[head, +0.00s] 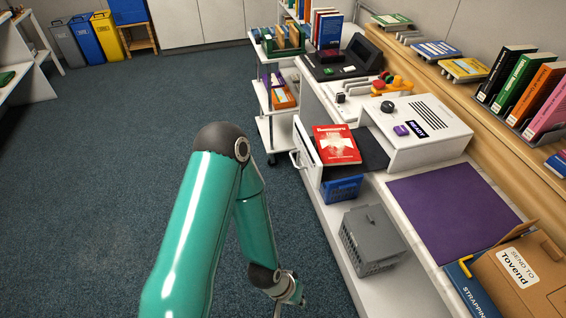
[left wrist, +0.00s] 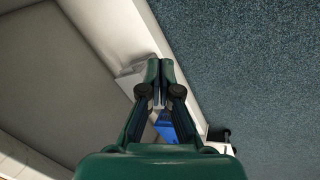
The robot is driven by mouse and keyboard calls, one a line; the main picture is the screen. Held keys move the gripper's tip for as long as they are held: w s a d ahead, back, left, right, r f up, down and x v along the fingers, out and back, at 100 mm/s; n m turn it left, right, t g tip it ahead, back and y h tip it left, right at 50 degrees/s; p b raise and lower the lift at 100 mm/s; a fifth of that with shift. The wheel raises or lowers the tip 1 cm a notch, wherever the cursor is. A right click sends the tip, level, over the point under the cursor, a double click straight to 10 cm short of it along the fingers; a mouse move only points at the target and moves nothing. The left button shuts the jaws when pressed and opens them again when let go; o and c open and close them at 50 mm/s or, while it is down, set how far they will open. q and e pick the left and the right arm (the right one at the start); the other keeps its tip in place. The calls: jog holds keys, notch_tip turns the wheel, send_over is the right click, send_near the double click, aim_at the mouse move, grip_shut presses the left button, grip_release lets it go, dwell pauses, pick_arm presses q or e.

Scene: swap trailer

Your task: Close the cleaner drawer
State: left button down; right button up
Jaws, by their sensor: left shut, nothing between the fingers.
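The cleaner (head: 425,122) is a white machine with a READY label and dark slots, on the white counter at the right of the head view. Its drawer (head: 308,150) stands out to the left, with a white front and a handle (head: 297,160). A red book (head: 337,145) lies on the open drawer. My left gripper (head: 297,297) is low at the bottom centre of the head view, over the floor side of the counter and well nearer than the drawer. In the left wrist view its fingers (left wrist: 160,68) are together and empty. My right gripper is not in view.
A blue crate (head: 342,189) sits below the drawer and a grey crate (head: 372,240) stands nearer on the low shelf. A purple mat (head: 452,210) lies on the counter. A trolley (head: 268,100) stands beyond the drawer. The carpet (head: 130,150) at left is clear.

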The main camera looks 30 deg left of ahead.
pick_arm(q)
jog(key=w+a+r+n+t+y+p, duration=0.25)
jog(key=w+a+r+n+t, duration=0.45)
jog(key=w+a, duration=0.35)
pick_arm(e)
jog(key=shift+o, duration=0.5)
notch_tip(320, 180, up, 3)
pick_arm(q)
jog(key=w+a+r+n+t+y+p, duration=0.1)
jog(key=a+r+n+t+y+p, duration=0.15)
jog(key=a+r+n+t, duration=0.8)
pick_arm(e)
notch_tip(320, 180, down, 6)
jog(key=b, duration=0.9)
pick_arm(q)
jog(key=w+r+m+g+p, duration=0.2)
jog(key=w+m+g+p, duration=0.1)
jog(key=w, duration=0.9)
jog(key=shift+w+p, duration=0.4)
jog(key=shift+p, duration=0.2)
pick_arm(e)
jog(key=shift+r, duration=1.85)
pick_arm(q)
jog(key=shift+r+m+g, duration=0.1)
jog(key=shift+m+g, duration=0.15)
